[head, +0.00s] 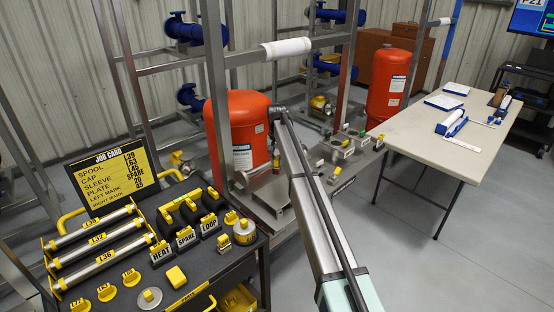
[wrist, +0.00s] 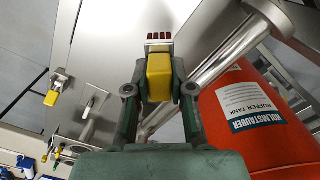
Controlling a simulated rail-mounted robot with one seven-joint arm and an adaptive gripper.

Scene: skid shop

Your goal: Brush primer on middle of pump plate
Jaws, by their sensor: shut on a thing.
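In the wrist view my gripper (wrist: 160,90) is shut on the yellow handle of a brush (wrist: 159,75). The brush has a pale ferrule and dark red-brown bristles that point to the top of the picture. Beyond the bristles is a broad, bare grey metal surface (wrist: 110,50), which looks like the pump plate. I cannot tell whether the bristles touch it. In the head view my arm reaches to the skid beside the orange tank, and the gripper and brush cannot be made out there. The skid's metal top (head: 272,193) is partly covered by my arm.
An orange buffer tank (wrist: 262,115) and a slanted steel pipe (wrist: 215,65) are close beside my gripper. A yellow-handled valve (wrist: 52,97) is at left. A black cart (head: 215,262) with a job card (head: 110,178) stands at front left. A pale table (head: 420,135) is at right.

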